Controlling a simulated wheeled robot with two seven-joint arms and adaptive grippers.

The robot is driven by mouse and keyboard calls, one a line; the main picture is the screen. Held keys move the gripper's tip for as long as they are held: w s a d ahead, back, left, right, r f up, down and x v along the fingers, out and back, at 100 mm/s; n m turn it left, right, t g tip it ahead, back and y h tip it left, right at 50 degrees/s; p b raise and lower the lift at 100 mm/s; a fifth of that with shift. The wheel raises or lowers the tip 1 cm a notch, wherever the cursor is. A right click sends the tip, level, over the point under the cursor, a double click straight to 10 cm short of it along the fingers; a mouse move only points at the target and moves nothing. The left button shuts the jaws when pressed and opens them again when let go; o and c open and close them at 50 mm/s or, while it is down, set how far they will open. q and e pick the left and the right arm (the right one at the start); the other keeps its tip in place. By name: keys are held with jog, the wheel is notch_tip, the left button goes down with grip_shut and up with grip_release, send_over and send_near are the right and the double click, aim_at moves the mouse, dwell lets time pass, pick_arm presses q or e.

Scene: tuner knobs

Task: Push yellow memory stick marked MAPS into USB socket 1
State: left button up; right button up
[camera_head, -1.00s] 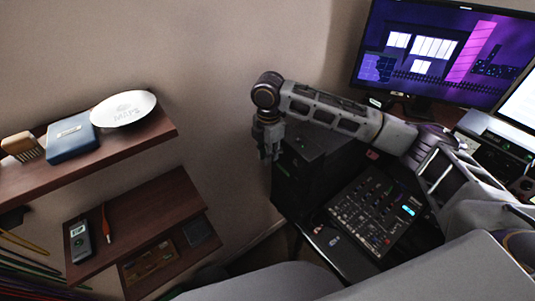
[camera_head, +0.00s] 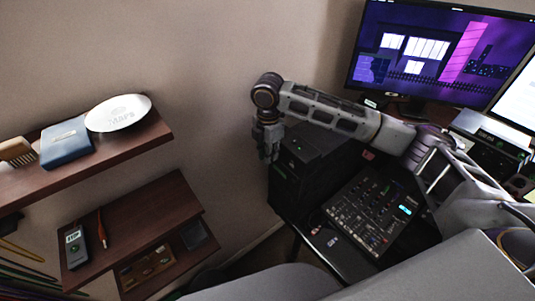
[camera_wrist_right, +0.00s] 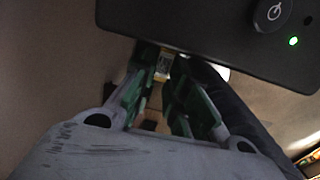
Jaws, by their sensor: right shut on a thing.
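My right gripper (camera_head: 270,153) hangs beside a black box (camera_head: 305,160) at the wall. In the right wrist view its green-lined fingers (camera_wrist_right: 163,84) are shut on a small stick (camera_wrist_right: 163,65), of which a yellowish metallic end shows between the fingertips. The stick's marking cannot be read. Its end is close to the lower edge of the black box (camera_wrist_right: 205,35); I cannot tell whether it touches or enters a socket. The socket and its number are hidden. My left gripper is not in view.
The black box has a power button (camera_wrist_right: 273,12) and a lit green light. A mixer (camera_head: 370,210) and a monitor (camera_head: 435,55) stand to the right. Wooden shelves (camera_head: 150,215) on the left hold a pale oval dish (camera_head: 118,113), a blue box (camera_head: 67,142) and a handset (camera_head: 76,245).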

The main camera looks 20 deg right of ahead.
jog(key=shift+d, duration=0.1)
jog(key=o, duration=0.7)
jog(key=shift+o, duration=0.2)
jog(key=shift+r, duration=0.15)
notch_tip(320, 180, up, 12)
dwell(0.4)
jog(key=shift+f, duration=0.2)
dwell(0.6)
